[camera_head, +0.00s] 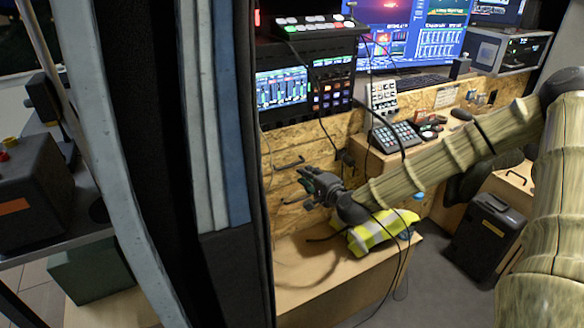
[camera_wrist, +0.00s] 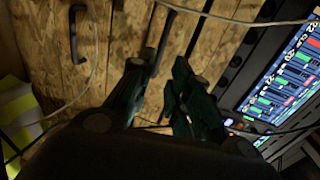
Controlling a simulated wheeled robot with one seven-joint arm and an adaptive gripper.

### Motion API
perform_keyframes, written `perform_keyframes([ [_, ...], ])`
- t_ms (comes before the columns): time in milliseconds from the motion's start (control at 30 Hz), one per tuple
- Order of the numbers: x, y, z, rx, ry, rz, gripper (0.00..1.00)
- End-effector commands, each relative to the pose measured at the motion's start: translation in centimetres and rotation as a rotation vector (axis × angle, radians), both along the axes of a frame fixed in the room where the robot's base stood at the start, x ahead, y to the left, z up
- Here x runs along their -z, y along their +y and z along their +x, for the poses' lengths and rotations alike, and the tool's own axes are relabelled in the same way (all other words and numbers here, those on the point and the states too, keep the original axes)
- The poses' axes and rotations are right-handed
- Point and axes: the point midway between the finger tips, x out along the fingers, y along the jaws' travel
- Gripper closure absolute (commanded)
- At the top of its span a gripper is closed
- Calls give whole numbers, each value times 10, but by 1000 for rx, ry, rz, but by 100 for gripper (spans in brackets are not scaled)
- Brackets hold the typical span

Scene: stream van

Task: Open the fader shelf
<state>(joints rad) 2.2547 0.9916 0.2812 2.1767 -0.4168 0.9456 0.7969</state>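The wood-chip front (camera_head: 340,140) below the screens has dark handles, one at its upper left (camera_head: 288,164) and a lower one (camera_head: 296,199). I cannot tell which belongs to the fader shelf, and no drawer stands visibly pulled out. My gripper (camera_head: 312,186) is close in front of the panel, near these handles. In the wrist view, my gripper's two dark fingers (camera_wrist: 160,68) are apart with a gap between them. A dark handle bar (camera_wrist: 163,30) lies just beyond the fingertips, apparently not gripped. Another handle (camera_wrist: 78,34) is at upper left.
A yellow hi-vis vest (camera_head: 378,232) lies on the low wooden bench (camera_head: 325,285) under my gripper. Thin cables hang near my wrist. A black case (camera_head: 487,232) stands on the floor at right.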

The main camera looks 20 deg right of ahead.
Motion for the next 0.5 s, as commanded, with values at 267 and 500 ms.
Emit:
perform_keyframes([
  [267, 7, 2, 32, 0, 1, -5, 81],
  [500, 16, 5, 69, 1, 2, -5, 81],
])
